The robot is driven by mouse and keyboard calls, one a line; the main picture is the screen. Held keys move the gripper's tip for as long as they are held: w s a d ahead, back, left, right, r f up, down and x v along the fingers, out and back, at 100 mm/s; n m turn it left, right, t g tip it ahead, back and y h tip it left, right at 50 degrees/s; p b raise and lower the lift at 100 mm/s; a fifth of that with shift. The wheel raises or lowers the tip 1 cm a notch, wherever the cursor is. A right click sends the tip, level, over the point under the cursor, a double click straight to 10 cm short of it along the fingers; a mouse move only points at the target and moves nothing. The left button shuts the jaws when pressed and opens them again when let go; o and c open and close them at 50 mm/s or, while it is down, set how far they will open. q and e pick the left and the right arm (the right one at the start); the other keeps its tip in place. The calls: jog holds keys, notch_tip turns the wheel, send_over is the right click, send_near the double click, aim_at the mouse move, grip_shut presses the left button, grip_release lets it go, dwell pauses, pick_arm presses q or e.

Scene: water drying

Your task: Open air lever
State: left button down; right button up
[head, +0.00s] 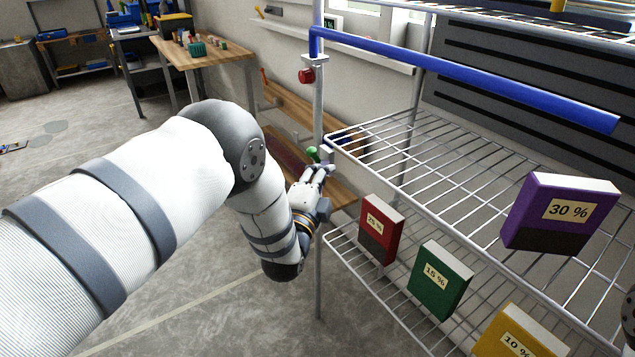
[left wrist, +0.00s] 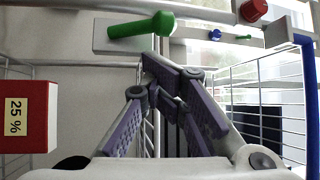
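The air lever has a green handle (head: 312,152), small and partly behind my left gripper in the head view. In the left wrist view the green handle (left wrist: 140,26) lies nearly level across a pale plate, its thick round end to the right. My left gripper (head: 325,168) is close to it, at the shelf's left post. In the left wrist view my left gripper's purple-padded fingers (left wrist: 152,78) converge, tips bent inward, below the handle. They look shut, with nothing between them and a visible gap to the handle. My right gripper is not in view.
A wire shelf (head: 440,165) fills the right, holding a red box (head: 380,230), green box (head: 440,280), yellow box (head: 520,332) and purple box (head: 560,213). A blue pipe (head: 470,80) crosses above. A red knob (head: 306,75) is on the post. A wooden bench (head: 287,107) stands behind.

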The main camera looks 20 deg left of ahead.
aim_at(317, 160)
pick_arm(q)
jog(key=shift+w+r, duration=0.1)
jog(key=shift+w, duration=1)
jog(key=shift+w+r, duration=0.15)
jog(key=shift+w, duration=0.2)
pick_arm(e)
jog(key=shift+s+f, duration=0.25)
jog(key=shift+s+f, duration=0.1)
pick_arm(q)
jog(key=shift+b, duration=0.35)
jog(key=shift+s+a+n+t, duration=0.15)
jog(key=shift+n+t, duration=0.15)
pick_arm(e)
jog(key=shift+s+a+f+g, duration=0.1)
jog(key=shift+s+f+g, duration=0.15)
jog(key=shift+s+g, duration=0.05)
pick_arm(q)
jog(key=shift+f, duration=0.2)
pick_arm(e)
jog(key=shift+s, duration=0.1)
